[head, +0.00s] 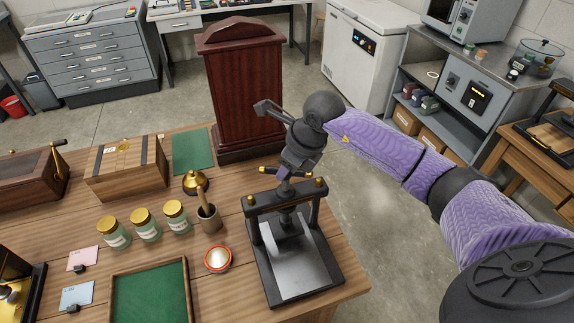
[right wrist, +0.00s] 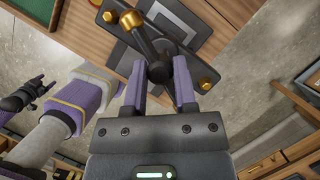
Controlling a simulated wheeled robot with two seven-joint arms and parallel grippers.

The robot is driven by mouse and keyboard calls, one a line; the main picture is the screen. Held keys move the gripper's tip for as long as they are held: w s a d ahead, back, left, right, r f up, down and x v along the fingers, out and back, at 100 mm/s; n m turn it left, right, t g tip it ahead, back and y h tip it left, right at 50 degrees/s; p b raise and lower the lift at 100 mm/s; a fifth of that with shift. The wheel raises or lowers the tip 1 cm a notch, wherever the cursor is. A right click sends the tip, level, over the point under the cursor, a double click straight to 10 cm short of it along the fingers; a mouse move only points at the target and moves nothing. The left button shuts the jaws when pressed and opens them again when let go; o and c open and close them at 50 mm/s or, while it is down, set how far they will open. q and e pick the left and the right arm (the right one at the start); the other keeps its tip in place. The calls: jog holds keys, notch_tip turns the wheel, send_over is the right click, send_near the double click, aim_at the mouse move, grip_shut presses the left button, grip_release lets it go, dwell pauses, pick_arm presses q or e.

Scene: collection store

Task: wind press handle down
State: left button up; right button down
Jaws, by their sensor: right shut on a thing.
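The press (head: 297,262) stands at the table's front right corner, with a dark frame, gold caps and a pale flat bed. Its handle (head: 299,173) is a dark bar with gold ends above the top beam. My right gripper (head: 284,180) reaches down onto the handle from above. In the right wrist view its two purple fingers are shut around the dark middle of the handle (right wrist: 147,43), and one gold knob sticks out beyond them. The pressing plate is partly hidden under the beam. A dark claw-like end (right wrist: 30,95) of another arm shows small at the left of that view; its jaws are unclear.
A tall dark red wooden case (head: 240,85) stands close behind the press.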

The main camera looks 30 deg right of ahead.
jog(key=shift+r+m, duration=0.1)
jog(key=shift+m, duration=0.4)
jog(key=shift+m+t+h, duration=0.3)
jog(key=shift+m+h, duration=0.1)
jog(key=shift+m, duration=0.5)
jog(key=shift+c, duration=2)
grip_release()
jog(key=a+v, duration=0.1)
jog(key=v, duration=0.8)
jog(key=shift+s+d+r+p, duration=0.15)
jog(key=shift+d+r+p, duration=0.2)
jog(key=shift+d, duration=0.1)
